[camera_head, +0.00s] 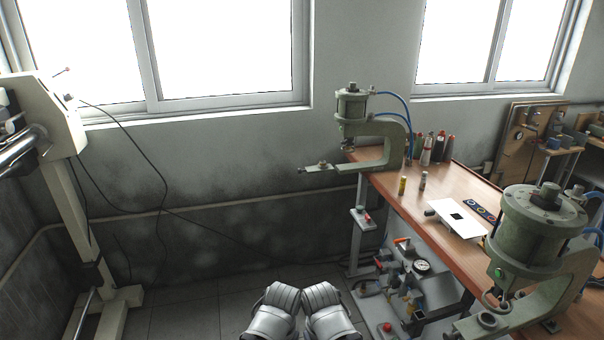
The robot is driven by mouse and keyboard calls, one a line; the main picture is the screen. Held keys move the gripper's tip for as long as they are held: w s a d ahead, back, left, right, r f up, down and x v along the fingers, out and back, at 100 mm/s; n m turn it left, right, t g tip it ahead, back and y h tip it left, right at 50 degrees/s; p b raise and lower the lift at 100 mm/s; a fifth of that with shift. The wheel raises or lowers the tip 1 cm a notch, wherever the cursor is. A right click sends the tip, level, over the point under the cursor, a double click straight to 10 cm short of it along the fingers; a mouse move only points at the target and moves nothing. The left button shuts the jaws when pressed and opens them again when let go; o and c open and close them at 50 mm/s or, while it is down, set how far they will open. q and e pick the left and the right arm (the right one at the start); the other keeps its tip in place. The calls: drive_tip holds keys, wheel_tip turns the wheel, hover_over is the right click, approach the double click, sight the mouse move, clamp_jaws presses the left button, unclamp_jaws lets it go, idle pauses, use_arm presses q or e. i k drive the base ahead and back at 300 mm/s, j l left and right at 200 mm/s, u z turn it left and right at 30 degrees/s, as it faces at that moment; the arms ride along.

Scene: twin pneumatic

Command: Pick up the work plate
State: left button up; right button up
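The work plate (440,208) is a thin white plate with a small black square in its middle. It sits on the wooden bench (405,205), near the bench's left edge, and looks slightly raised or tilted. Both of my silver arms show at the bottom centre, close together and far from the plate. No gripper fingers are visible, so neither gripper can be seen.
A green pneumatic press (376,127) stands at the bench's far end, and another (543,232) stands at the near right. A strip with coloured rings (483,211) lies beside the plate. Bottles (427,150) stand behind. A gauge unit (422,267) sits below the bench.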

sight(467, 228)
drive_tip(key=i, duration=1.8)
drive_tip(key=i+z, duration=0.35)
drive_tip(key=z, duration=1)
drive_tip(key=i+j, duration=0.05)
